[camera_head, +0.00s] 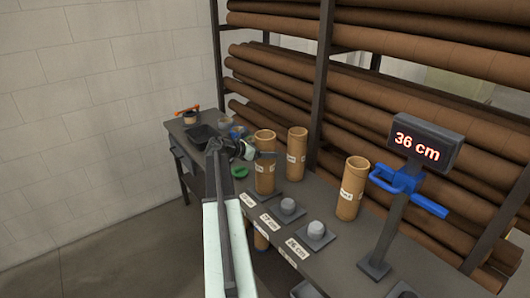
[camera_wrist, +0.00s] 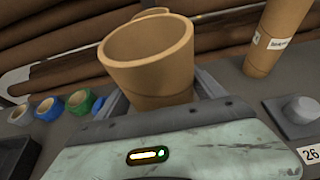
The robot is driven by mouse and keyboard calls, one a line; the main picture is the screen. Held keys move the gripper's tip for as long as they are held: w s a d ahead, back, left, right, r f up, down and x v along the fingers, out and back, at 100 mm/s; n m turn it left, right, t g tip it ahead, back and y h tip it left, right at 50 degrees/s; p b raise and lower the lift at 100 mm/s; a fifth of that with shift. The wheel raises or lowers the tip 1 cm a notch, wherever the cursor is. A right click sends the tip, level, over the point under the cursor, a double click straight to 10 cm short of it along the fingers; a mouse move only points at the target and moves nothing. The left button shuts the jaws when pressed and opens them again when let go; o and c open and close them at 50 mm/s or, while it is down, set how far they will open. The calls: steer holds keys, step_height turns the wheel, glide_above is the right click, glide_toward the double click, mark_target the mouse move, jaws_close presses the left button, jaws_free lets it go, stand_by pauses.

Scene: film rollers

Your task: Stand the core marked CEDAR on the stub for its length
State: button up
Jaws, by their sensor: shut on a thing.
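My gripper (camera_head: 262,155) is shut around the side of a tan cardboard core (camera_head: 265,179), which is upright or nearly so. Its open top (camera_wrist: 150,48) fills the middle of the wrist view. Its lower end is by the leftmost size label (camera_head: 248,199); I cannot tell whether it touches the bench or a stub. Two other cores stand on the bench: one behind (camera_head: 297,146) and one to the right (camera_head: 352,190). The core labels are too small to read.
A display (camera_head: 424,142) reading 36 cm stands on a post at the right, with a blue measuring piece (camera_head: 400,181) below it. A black tray (camera_head: 201,137) and several tape rolls (camera_wrist: 78,102) lie at the left. Racked long brown rolls (camera_head: 400,85) are behind the bench.

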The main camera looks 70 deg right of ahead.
steer(key=o, duration=2.1)
steer(key=shift+f, duration=0.1)
steer(key=shift+c, duration=0.2)
steer(key=p+v, duration=0.4)
steer(key=v, duration=0.8)
steer(key=shift+p, duration=0.4)
